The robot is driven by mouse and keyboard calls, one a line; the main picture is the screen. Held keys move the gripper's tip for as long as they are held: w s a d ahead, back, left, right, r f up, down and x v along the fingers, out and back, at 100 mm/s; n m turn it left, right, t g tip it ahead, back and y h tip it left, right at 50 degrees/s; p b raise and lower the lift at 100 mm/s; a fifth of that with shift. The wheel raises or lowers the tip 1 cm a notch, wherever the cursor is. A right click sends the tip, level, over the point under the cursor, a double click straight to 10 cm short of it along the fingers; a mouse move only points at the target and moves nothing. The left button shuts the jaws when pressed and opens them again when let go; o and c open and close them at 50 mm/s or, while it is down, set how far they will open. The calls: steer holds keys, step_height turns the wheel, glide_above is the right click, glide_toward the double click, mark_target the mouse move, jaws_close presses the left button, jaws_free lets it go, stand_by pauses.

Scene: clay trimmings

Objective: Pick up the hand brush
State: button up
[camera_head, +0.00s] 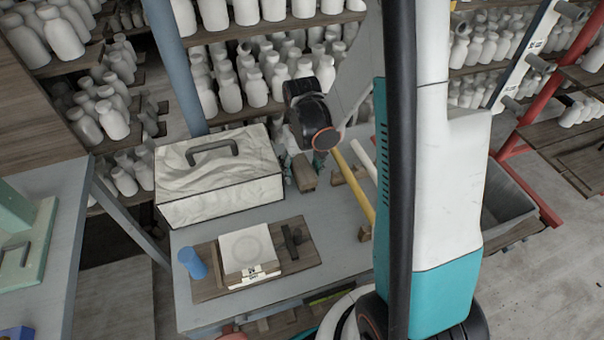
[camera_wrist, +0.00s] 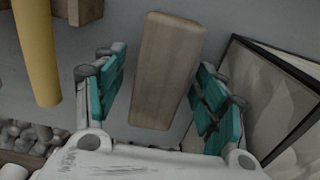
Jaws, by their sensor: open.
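A plain wooden block (camera_head: 305,177), which seems to be the hand brush, lies on the grey table behind the middle, right of the white box. No bristles show. In the wrist view the wooden block (camera_wrist: 165,70) lies lengthwise between the teal finger pads of my gripper (camera_wrist: 162,62), with a gap on each side. My gripper (camera_head: 303,162) is open, pointing down over the block in the head view. Its fingers look apart from the block. The block's near end and underside are hidden in the wrist view.
The white box with a dark handle (camera_head: 220,180) stands close left of my gripper. A yellow rod (camera_head: 355,185) lies to the right on wooden supports. A wooden board (camera_head: 210,290) with a white tile (camera_head: 246,248) and a blue cup (camera_head: 192,263) are nearer. Shelves of bottles stand behind.

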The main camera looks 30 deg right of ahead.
mark_target(302, 166)
steer(key=shift+c, duration=0.6)
steer(key=c, duration=1.1)
steer(key=shift+r, duration=0.15)
step_height(302, 166, up, 20)
steer(key=p, duration=0.7)
